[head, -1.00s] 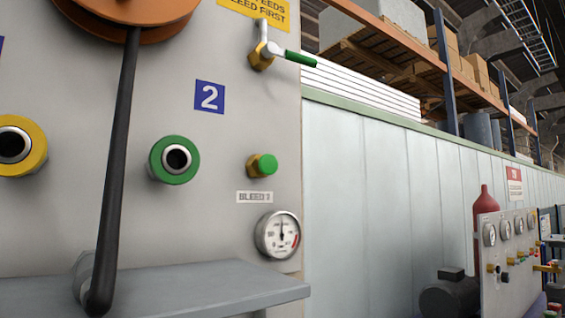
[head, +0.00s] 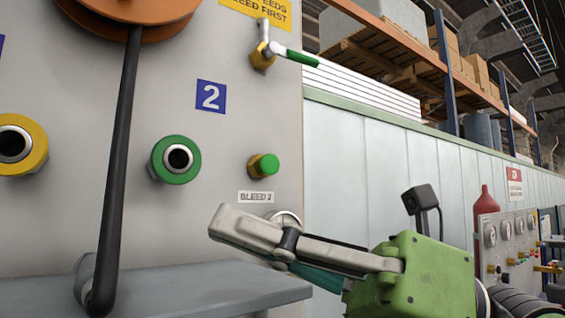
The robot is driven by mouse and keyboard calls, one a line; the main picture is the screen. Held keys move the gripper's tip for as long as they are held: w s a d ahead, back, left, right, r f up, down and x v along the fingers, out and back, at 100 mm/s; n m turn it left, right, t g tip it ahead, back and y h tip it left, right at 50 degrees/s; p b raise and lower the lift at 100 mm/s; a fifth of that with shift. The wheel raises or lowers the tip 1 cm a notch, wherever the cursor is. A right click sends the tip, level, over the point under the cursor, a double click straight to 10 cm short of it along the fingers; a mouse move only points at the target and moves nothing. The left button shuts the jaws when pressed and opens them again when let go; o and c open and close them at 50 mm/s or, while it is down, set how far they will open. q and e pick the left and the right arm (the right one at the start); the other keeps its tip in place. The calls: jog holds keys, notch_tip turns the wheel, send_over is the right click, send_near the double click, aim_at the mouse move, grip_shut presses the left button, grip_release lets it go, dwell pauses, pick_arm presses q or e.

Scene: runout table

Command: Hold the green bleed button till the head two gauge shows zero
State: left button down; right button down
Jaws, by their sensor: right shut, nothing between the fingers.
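The green bleed button (head: 270,165) sits in a brass hex fitting on the grey panel, above a label reading BLEED 2 (head: 256,197). Nothing touches the button. My right gripper (head: 222,227) is shut and empty, below and a little left of the button, and in front of the gauge in this view. The head two gauge (head: 291,216) is almost wholly hidden behind the gripper; only a bit of its top rim shows, so its needle cannot be read. A blue sign with a 2 (head: 211,96) is above. My left gripper is not in view.
A green-ringed port (head: 175,159) is left of the button, and a yellow-ringed port (head: 18,145) farther left. A green-handled valve (head: 280,54) is above. A grey shelf (head: 200,290) juts out below.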

aim_at(271, 165)
jog(key=w+d+r+m+t+h, duration=0.5)
jog(key=d+r+t+h, duration=0.3)
jog(key=d+t+h, duration=0.3)
jog(key=w+t, duration=0.1)
jog(key=t, duration=0.2)
jog(key=shift+d+t+h, duration=0.15)
jog(key=shift+t+h, duration=0.25)
jog(key=shift+w, duration=0.1)
jog(key=p+x, duration=0.6)
jog(key=x, duration=0.7)
jog(key=shift+r, duration=0.15)
jog(key=shift+w+a, duration=0.25)
jog(key=shift+a, duration=0.1)
jog(key=shift+f, duration=0.2)
